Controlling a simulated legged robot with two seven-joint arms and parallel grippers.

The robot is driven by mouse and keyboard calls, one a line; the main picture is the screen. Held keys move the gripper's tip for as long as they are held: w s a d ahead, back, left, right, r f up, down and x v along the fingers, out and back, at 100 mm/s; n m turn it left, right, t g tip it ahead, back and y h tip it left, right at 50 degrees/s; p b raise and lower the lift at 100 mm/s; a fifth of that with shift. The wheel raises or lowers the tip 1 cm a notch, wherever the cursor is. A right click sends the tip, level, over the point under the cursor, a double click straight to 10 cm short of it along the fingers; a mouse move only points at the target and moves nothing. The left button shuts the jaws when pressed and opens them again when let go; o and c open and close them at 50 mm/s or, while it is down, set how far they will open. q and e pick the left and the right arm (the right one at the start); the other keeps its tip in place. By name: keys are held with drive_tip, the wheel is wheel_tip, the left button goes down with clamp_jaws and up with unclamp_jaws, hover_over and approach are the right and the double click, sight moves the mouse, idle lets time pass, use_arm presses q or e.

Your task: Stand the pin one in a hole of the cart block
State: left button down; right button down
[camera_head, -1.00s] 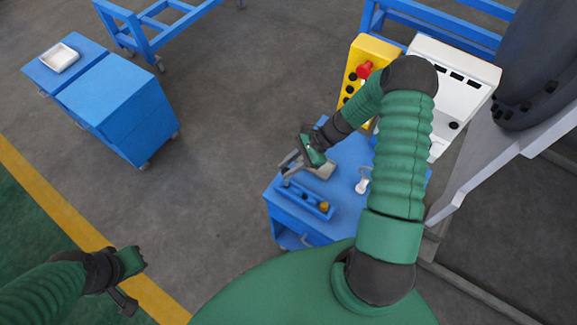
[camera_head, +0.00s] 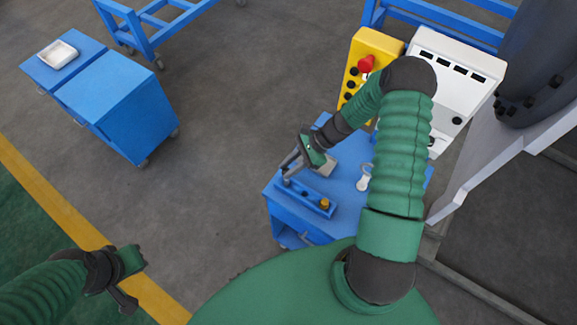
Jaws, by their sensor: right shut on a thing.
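The cart block (camera_head: 304,199) is a blue bar on top of the blue cart (camera_head: 345,165) in front of me. A yellow-brown peg stands at its right end (camera_head: 324,203). My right gripper (camera_head: 287,172) is over the block's left end, shut on a small grey thing, likely pin one (camera_head: 287,180). The pin is mostly hidden by the fingers, and I cannot tell whether its lower end is in a hole or just above it. My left gripper (camera_head: 128,285) hangs at the lower left, far from the cart; its finger gap is unclear.
A pale flat plate (camera_head: 326,165) and a white ring-ended piece (camera_head: 364,180) lie on the cart behind the block. A yellow button box (camera_head: 367,62) and a white panel (camera_head: 455,80) stand behind. Another blue cart with a white tray (camera_head: 58,56) is at upper left.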

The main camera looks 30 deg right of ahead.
drive_tip(key=shift+f+b, duration=0.4)
drive_tip(key=shift+f, duration=0.2)
drive_tip(key=c, duration=1.1)
unclamp_jaws()
drive_tip(key=shift+b+v, duration=1.8)
drive_tip(key=shift+v, duration=6.65)
